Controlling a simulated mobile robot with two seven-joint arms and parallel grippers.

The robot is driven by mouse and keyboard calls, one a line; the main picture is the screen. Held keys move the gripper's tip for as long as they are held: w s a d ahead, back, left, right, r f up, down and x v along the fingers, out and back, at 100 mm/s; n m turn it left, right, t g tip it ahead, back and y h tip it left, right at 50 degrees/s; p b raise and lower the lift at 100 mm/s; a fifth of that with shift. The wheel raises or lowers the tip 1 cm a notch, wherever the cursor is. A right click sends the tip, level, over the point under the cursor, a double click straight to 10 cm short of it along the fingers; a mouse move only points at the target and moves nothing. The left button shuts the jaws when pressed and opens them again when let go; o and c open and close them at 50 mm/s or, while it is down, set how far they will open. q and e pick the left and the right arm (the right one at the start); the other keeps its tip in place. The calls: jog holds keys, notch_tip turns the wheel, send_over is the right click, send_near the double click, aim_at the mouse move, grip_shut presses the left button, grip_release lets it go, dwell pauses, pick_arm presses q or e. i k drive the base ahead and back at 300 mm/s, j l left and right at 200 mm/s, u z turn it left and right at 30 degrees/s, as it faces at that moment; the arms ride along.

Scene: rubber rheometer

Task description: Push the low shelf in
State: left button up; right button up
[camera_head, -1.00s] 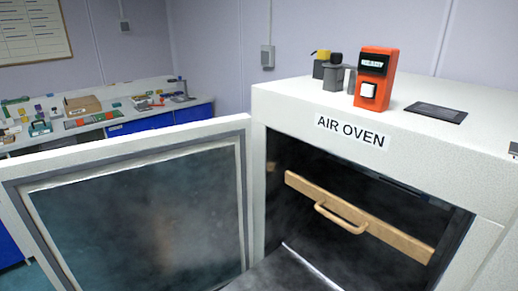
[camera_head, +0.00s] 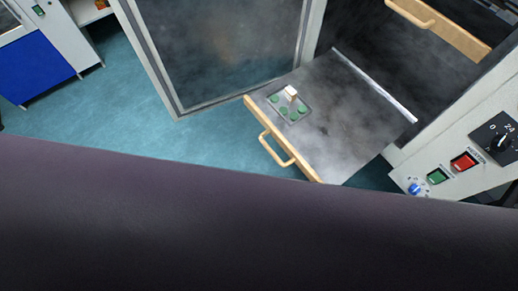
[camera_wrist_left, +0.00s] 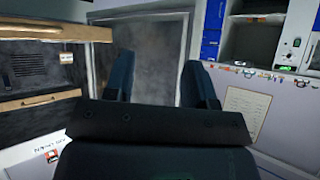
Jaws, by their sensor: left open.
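The low shelf (camera_head: 345,110) is a grey plate pulled out of the air oven in the head view. Its wooden front (camera_head: 283,140) carries a wooden bar handle (camera_head: 272,150) and faces the lower left. A small tray (camera_head: 289,103) with green discs and a pale knob sits on the shelf near its front. My left gripper (camera_wrist_left: 157,70) shows in the left wrist view, open, with nothing seen between its fingers. My right gripper is in neither current view.
The oven door (camera_head: 215,45) stands open, left of the shelf. The upper shelf's wooden front (camera_head: 445,28) is above, at the oven opening. Oven controls (camera_head: 465,160) are at the right. A wide dark shape hides the head view's lower part. Blue floor is clear at left.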

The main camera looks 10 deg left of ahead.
aim_at(354, 118)
jog(key=k+l+u, duration=0.15)
jog(key=k+l, duration=0.2)
jog(key=k, duration=0.15)
jog(key=k+l+u, duration=0.15)
jog(key=k, duration=0.35)
jog(key=l, duration=0.1)
